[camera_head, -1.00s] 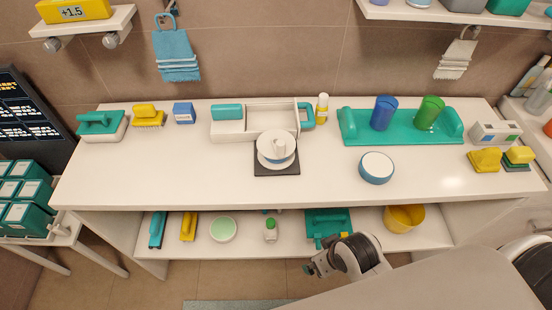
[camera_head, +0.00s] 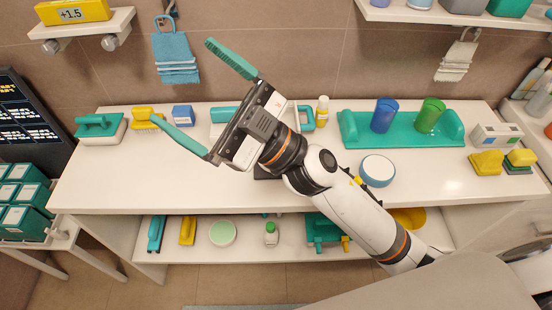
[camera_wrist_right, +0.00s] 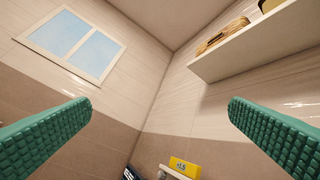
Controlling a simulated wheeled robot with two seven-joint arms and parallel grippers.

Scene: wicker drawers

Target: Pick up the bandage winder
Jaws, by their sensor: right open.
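The likely bandage winder is a white tray-like device with a teal block (camera_head: 224,114) at its left and a teal handle (camera_head: 306,117) at its right, on the table behind my right arm. Its middle is hidden. My right gripper (camera_head: 182,80) is open and empty, raised above the table, its teal fingers spread toward the upper left. The right wrist view shows both fingers wide apart with only walls, a window and shelves beyond. My left gripper is not in view.
A black mat (camera_head: 262,174) is mostly hidden under my arm. A blue-sided bowl (camera_head: 377,170) and a teal tray (camera_head: 452,126) with blue and green cups stand right. A brush (camera_head: 148,114) and a blue box (camera_head: 184,114) stand left. The front left tabletop is clear.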

